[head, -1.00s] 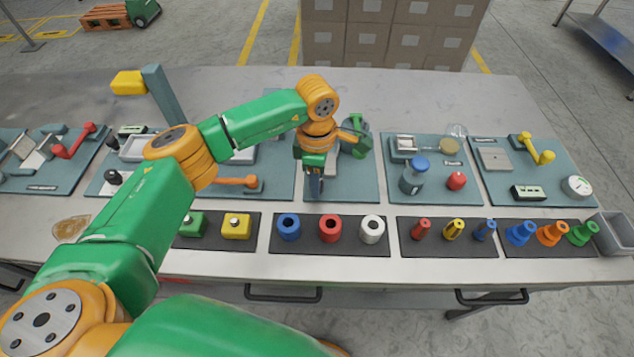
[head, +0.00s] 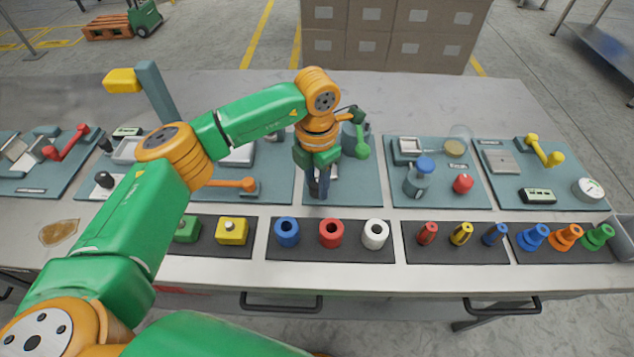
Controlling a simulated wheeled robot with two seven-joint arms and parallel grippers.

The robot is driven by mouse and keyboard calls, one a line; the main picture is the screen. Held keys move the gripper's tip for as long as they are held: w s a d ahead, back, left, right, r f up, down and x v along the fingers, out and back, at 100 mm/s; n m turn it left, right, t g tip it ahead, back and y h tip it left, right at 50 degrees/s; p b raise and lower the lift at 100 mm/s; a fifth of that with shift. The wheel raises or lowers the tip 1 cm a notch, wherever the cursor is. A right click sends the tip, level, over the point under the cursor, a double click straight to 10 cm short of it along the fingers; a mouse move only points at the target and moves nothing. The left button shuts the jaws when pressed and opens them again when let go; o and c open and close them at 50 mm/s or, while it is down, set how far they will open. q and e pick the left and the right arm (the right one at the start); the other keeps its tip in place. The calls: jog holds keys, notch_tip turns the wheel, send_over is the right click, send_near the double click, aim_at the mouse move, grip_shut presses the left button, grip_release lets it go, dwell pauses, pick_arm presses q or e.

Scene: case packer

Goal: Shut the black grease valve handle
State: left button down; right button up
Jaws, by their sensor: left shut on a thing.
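My left gripper (head: 319,190) points down over the middle teal panel (head: 343,190), at its left front part. A grey upright cylinder (head: 348,140) stands behind the wrist on the same panel, partly covered. My right gripper is not in view.
An orange handle (head: 235,184) lies left of the gripper. Blue (head: 287,232), red (head: 331,233) and white (head: 375,235) rings stand in front on a dark mat. A blue-capped jar (head: 419,180) stands to the right. The table's back is mostly clear.

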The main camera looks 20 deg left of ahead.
aim_at(316, 183)
pick_arm(q)
jog(key=shift+n, duration=0.6)
jog(key=c, duration=0.5)
grip_release()
notch_tip(316, 183, up, 7)
jog(key=shift+r+b, duration=0.1)
jog(key=shift+b, duration=0.65)
